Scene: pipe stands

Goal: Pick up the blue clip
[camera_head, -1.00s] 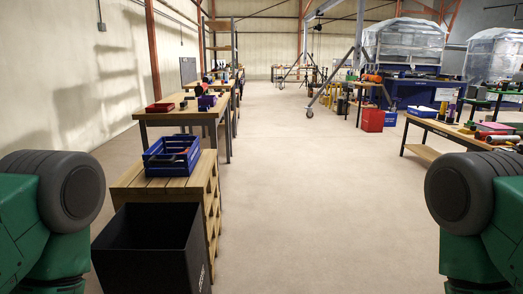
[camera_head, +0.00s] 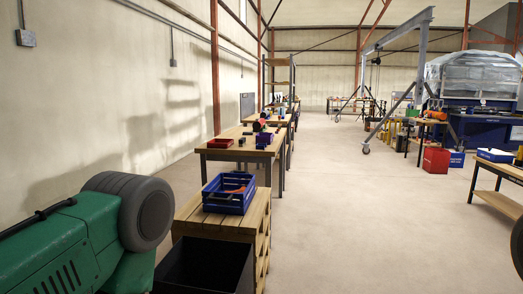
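No blue clip can be made out for certain at this distance. Small items stand on the wooden table (camera_head: 215,155) left of centre, among them a purple and dark item (camera_head: 264,138) and a small blue item (camera_head: 241,141). A blue crate (camera_head: 229,207) with an orange-red item and others inside sits on a nearer low wooden stand. Only a dark sliver shows at the right edge; my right gripper is out of view.
A red tray (camera_head: 220,143) lies on the table. A black open bin (camera_head: 205,266) stands before the low wooden stand (camera_head: 262,220). Clear floor (camera_head: 370,210) runs down the middle. Another table (camera_head: 500,172) and a red box (camera_head: 436,160) are on the right.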

